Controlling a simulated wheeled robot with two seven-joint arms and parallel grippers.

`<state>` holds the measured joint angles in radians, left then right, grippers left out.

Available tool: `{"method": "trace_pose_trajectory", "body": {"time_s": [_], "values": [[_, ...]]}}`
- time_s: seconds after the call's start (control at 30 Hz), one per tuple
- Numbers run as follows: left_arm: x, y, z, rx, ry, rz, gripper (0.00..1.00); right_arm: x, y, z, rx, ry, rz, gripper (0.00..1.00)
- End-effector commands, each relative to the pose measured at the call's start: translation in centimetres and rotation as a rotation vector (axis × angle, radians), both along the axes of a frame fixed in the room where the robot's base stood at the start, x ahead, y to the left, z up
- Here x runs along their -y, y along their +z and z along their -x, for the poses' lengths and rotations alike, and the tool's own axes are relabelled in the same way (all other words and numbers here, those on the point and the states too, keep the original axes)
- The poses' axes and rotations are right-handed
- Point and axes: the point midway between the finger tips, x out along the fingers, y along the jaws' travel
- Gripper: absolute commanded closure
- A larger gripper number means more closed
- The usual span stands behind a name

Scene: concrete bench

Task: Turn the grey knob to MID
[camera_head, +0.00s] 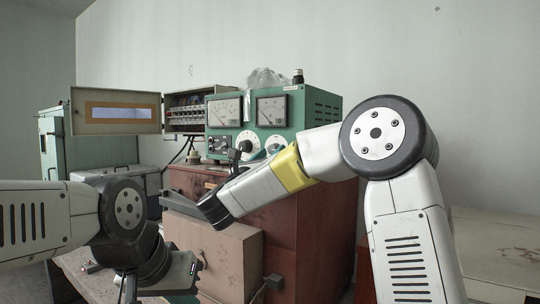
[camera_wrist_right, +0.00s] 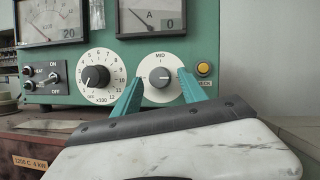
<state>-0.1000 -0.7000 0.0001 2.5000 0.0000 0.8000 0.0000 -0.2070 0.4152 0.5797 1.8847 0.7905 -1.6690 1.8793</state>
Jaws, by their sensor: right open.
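The grey knob (camera_wrist_right: 159,80) sits at the centre of a white dial marked MID at its top, on the green panel of the instrument box (camera_head: 318,110). Which mark the knob points to is too small to tell. My right gripper (camera_wrist_right: 161,86) has its teal fingers apart, one on each side of the knob, in the right wrist view. Whether they touch it I cannot tell. In the head view my right arm crosses in front of the box. My left gripper (camera_head: 185,272) is low at the left, away from the panel, and its jaw opening is unclear.
A black knob (camera_wrist_right: 95,77) with a numbered dial is left of the grey one. A yellow button (camera_wrist_right: 204,69) is close on the right. Toggle switches (camera_wrist_right: 43,76) are at the left, and two meters (camera_head: 224,111) are above. A cardboard box (camera_head: 225,245) stands below.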

Motion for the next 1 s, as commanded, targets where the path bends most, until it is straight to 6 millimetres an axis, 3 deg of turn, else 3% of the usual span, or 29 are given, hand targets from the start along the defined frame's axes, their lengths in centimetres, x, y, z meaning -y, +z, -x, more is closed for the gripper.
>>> {"method": "trace_pose_trajectory", "body": {"time_s": [0.23, 0.5, 1.0], "values": [[0.00, 0.00, 0.00, 0.000, 0.000, 0.000, 1.00, 0.02, 0.02, -0.10, -0.001, 0.001, 0.001, 0.50], [0.00, 0.00, 0.00, 0.000, 0.000, 0.000, 1.00, 0.02, 0.01, -0.09, 0.000, 0.001, 0.000, 1.00], [0.00, 0.00, 0.00, 0.000, 0.000, 0.000, 1.00, 0.11, 0.08, 0.06, -0.064, 0.002, 0.093, 1.00]]}}
